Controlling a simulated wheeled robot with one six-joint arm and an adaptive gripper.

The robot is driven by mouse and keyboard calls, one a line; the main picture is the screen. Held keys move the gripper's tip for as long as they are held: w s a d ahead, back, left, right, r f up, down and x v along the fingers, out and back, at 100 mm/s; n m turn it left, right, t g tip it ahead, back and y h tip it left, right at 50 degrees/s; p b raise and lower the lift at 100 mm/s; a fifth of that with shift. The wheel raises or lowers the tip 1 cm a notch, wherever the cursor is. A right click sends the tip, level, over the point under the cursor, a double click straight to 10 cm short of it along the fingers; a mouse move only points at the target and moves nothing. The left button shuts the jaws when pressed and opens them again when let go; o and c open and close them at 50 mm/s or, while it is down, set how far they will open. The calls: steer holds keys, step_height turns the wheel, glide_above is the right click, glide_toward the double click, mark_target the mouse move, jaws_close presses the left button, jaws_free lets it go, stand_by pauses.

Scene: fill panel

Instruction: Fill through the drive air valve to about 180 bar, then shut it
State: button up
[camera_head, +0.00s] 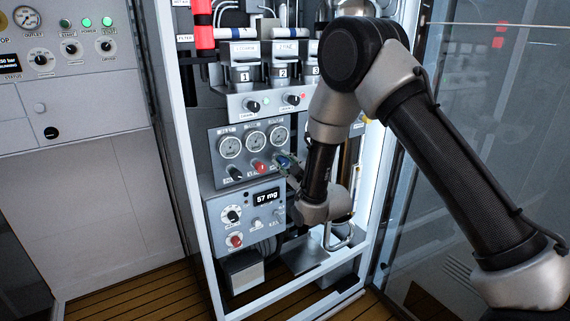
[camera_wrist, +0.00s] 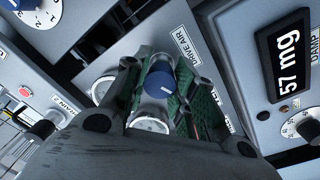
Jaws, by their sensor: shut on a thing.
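The blue drive air valve knob (camera_wrist: 160,78) sits beside the DRIVE AIR label in the wrist view. In the head view the knob (camera_head: 284,161) is at the right of the gauge panel (camera_head: 221,171), partly covered by my gripper (camera_head: 289,167). My gripper (camera_wrist: 163,92) is shut on the knob, with its green-padded fingers at either side. Three round gauges (camera_head: 255,141) sit above the knobs; their needles are too small to read. In the wrist view one gauge (camera_wrist: 152,122) is partly hidden by my gripper.
A red knob (camera_head: 260,167) and a black knob (camera_head: 236,173) sit left of the blue one. Below is a box whose display (camera_head: 267,197) reads 57 mg. Numbered units (camera_head: 283,72) stand above.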

steer(key=shift+n, duration=0.3)
steer(key=o, duration=1.1)
steer(key=shift+c, duration=0.2)
steer(key=v, duration=1.2)
steer(key=shift+f, duration=0.1)
